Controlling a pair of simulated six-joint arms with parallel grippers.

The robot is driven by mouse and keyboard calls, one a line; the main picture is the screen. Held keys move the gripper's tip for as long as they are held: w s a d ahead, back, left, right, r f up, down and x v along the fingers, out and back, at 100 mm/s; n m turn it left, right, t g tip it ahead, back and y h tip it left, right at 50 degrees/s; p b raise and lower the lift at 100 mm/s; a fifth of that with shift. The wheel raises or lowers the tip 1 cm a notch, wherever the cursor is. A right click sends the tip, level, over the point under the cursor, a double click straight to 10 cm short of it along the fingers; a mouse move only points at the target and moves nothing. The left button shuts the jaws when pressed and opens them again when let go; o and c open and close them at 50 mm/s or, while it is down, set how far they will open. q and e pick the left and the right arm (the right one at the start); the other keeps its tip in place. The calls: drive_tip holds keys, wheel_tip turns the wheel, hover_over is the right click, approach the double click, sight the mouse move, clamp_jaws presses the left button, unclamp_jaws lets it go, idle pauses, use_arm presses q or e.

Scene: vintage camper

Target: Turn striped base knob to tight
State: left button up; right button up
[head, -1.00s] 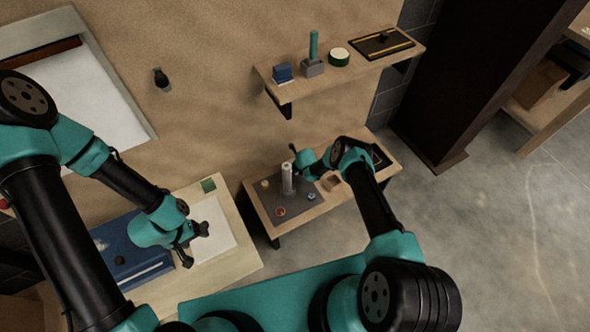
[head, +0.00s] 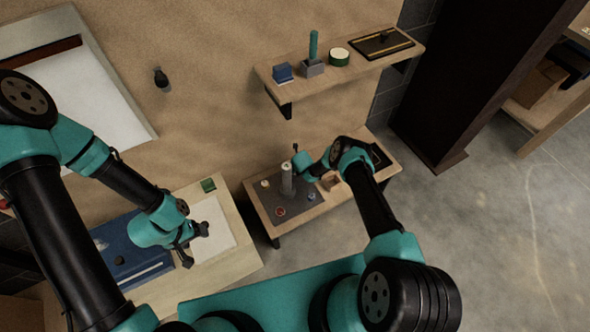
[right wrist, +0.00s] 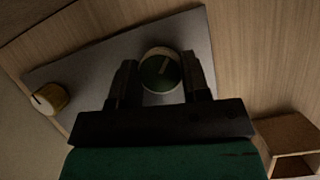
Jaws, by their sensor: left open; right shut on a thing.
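In the right wrist view a round knob (right wrist: 161,70) with a dark green top, a pale pointer line and a pale rim stands on a grey plate (right wrist: 95,62). My right gripper (right wrist: 158,78) is shut on it, one finger on each side. I cannot make out stripes on its base or read any mark for tight. In the head view my right gripper (head: 301,166) is over the low shelf, its fingertips not clear. My left gripper (head: 192,244) is open and empty above a white sheet on the left bench.
A yellow-topped knob (right wrist: 48,99) stands on the plate's left. An open wooden box (right wrist: 292,146) is to the right. An upper shelf (head: 352,77) overhangs behind.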

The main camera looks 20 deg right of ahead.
drive_tip(key=shift+a+m+h, duration=0.2)
drive_tip(key=shift+m+h, duration=0.3)
drive_tip(key=shift+m, duration=0.6)
drive_tip(key=o, duration=0.9)
drive_tip(key=shift+d, duration=0.1)
drive_tip(key=shift+d+n+y, duration=0.1)
drive_tip(key=shift+n+y, duration=0.3)
drive_tip(key=shift+n, duration=0.5)
drive_tip(key=n+y, duration=0.1)
drive_tip(key=n, duration=0.2)
drive_tip(key=shift+n, duration=0.3)
drive_tip(key=shift+n+y, duration=0.3)
